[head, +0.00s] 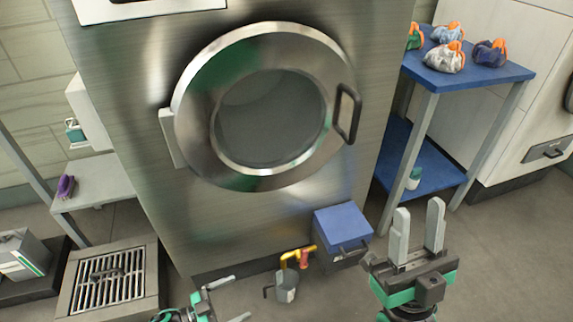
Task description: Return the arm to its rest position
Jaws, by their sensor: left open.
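My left gripper (240,297) is at the bottom edge, left of centre. Its two grey fingers are spread apart with nothing between them, and part of its body is cut off by the frame. My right gripper (418,215) is at the lower right, its two grey fingers pointing up with an empty gap between them. Several sling bags with orange straps sit on the blue shelf table (490,76) at the upper right: a white one (445,58), a dark blue one (490,53), a light blue one (446,33) and a green one (414,38).
A large steel machine with a shut round door (268,120) fills the middle. A floor grate (106,279) is at the lower left.

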